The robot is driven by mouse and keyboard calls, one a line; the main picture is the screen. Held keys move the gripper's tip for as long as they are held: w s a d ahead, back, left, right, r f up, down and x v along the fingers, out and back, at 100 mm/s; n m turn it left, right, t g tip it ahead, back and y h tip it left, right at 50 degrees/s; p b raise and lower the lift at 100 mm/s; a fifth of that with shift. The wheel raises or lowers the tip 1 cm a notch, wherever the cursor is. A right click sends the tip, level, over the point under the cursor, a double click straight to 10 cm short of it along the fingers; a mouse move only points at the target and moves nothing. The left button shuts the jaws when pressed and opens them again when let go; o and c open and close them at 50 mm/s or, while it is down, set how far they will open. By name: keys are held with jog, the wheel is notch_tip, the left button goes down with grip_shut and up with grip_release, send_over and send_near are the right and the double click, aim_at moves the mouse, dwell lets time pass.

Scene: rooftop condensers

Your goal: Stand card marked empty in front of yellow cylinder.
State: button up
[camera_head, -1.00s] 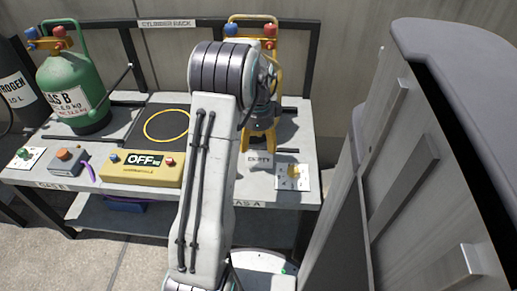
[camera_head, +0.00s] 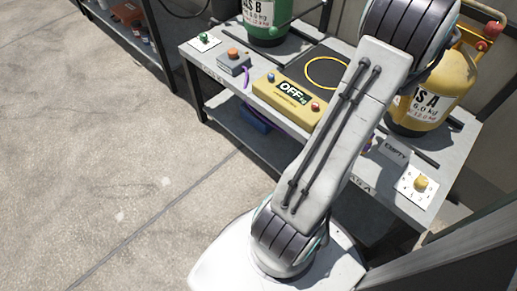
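The grey card marked EMPTY (camera_head: 396,150) is on the bench near its front edge, in front of the yellow cylinder (camera_head: 436,88). It looks upright with its lettering facing me; my arm covers its left side. The yellow cylinder, labelled GAS A, stands upright at the right end of the bench, its upper part partly behind my arm. My gripper is hidden behind my arm, so I cannot tell whether it touches the card.
A dark shelf stands upper left. Floor (camera_head: 110,150) at left is open.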

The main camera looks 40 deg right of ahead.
jog(key=w+a+r+n+t, duration=0.1)
jog(key=w+a+r+n, duration=0.2)
jog(key=w+a+n, duration=0.6)
jog(key=w+a+r+n, duration=0.3)
jog(key=w+a+n, duration=0.2)
jog(key=w+a, duration=0.45)
jog(key=s+a+n, duration=0.3)
jog(key=a+n, duration=0.5)
jog(key=a, duration=0.4)
jog(key=s+a+n+t, duration=0.1)
jog(key=s+a+n, duration=0.2)
jog(key=a+n, duration=0.6)
jog(key=a, duration=0.3)
jog(key=shift+s+t, duration=0.25)
jog(key=shift+t, duration=0.05)
jog(key=shift+r, duration=0.2)
